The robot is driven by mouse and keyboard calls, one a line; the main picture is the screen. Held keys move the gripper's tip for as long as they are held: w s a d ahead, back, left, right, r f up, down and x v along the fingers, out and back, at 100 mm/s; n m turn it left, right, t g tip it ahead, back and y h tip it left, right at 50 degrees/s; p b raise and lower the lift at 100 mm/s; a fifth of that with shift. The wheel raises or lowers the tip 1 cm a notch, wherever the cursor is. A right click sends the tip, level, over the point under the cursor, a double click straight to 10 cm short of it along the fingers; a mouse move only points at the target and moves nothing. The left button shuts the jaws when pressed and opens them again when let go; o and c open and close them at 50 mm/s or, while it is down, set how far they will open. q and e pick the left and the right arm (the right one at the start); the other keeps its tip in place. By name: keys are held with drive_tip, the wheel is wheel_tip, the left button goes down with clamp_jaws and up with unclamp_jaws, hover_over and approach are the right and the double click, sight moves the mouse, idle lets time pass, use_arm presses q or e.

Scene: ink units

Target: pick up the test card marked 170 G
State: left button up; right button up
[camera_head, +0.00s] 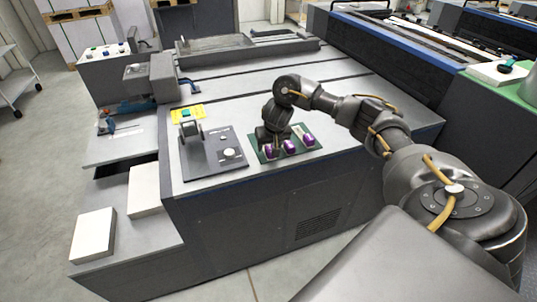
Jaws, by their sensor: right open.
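My right gripper (275,144) points down over a dark green board (262,157) on the machine's front top, at the board's left part. Its fingers are small and partly hidden, and I see nothing held in it. Several purple pieces (290,147) stand on the board, close to or beneath the gripper; whether it touches one I cannot tell. No marking 170 G is readable, so I cannot tell which thing is that test card. My left gripper is not in view.
Left of the board is a grey plate (205,165) with a small fixture (190,128) and a yellow label (187,114) behind it. Two white stacks (94,234) lie on the lower shelf at left. Long dark machines stand at the back right (420,50).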

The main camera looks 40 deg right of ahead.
sight(270, 147)
drive_tip(key=x, duration=0.3)
drive_tip(key=shift+b, duration=0.4)
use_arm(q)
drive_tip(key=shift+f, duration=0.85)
use_arm(e)
drive_tip(key=shift+r, duration=0.1)
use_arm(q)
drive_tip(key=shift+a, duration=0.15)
use_arm(e)
drive_tip(key=c, duration=1.1)
drive_tip(key=shift+o, duration=0.2)
